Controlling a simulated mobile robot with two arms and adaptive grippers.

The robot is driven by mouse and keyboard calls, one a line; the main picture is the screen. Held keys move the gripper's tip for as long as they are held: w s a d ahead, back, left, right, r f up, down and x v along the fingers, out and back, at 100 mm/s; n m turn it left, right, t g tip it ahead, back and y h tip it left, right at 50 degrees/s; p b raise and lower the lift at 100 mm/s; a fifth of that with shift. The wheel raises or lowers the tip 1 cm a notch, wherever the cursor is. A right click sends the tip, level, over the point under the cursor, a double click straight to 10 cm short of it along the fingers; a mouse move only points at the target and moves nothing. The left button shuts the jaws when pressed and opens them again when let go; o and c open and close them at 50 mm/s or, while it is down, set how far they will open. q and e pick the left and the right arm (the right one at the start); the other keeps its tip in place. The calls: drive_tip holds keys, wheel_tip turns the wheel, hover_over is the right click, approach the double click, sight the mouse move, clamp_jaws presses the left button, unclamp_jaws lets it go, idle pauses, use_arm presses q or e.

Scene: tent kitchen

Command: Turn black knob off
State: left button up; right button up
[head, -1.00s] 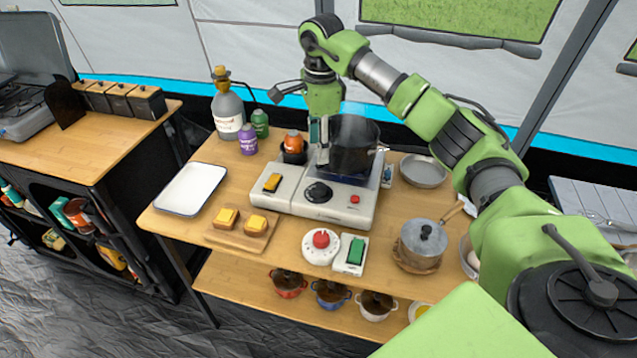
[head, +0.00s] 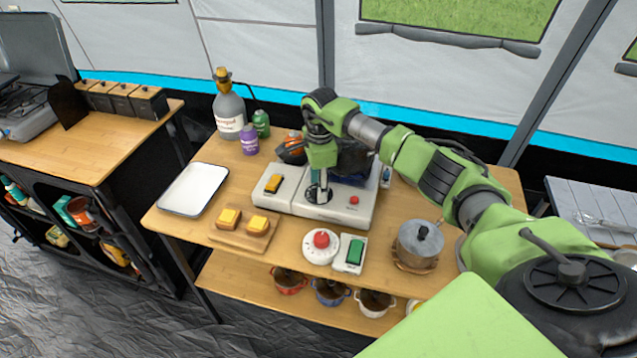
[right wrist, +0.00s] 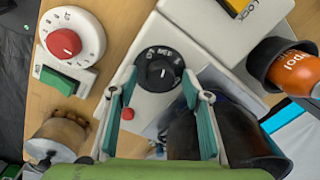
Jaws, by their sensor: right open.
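The black knob (right wrist: 159,72) is a round dial with white markings on the front panel of a white stove (head: 343,206). In the head view the knob (head: 316,193) is mostly hidden behind my right gripper (head: 322,196). In the right wrist view my right gripper (right wrist: 163,97) is open, its two teal fingers spread to either side below the knob. The fingertips are close to the knob; I cannot tell whether they touch it. A dark pot (right wrist: 190,135) on the stove is partly hidden by my arm and fingers. My left gripper is not in view.
A white timer with a red knob (head: 320,240) and a green switch (head: 355,251) sit in front of the stove. A small pot (head: 420,245) is at the right. Toast on a board (head: 240,240) and a white tray (head: 193,190) are at the left.

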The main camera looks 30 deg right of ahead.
drive_tip(key=c, duration=1.1)
drive_tip(key=shift+m, duration=0.3)
drive_tip(key=m+b, duration=0.1)
drive_tip(key=m, duration=0.2)
drive_tip(key=shift+m, duration=0.3)
drive_tip(key=m+b, duration=0.1)
drive_tip(key=m, duration=0.4)
drive_tip(key=shift+w, duration=0.1)
drive_tip(key=m, duration=0.6)
drive_tip(key=shift+r+m+g, duration=0.1)
drive_tip(key=shift+m+g, duration=0.2)
drive_tip(key=shift+m, duration=0.1)
drive_tip(key=m, duration=0.5)
drive_tip(key=shift+w+m+p, duration=0.1)
drive_tip(key=shift+m+p, duration=0.2)
drive_tip(key=shift+m, duration=0.1)
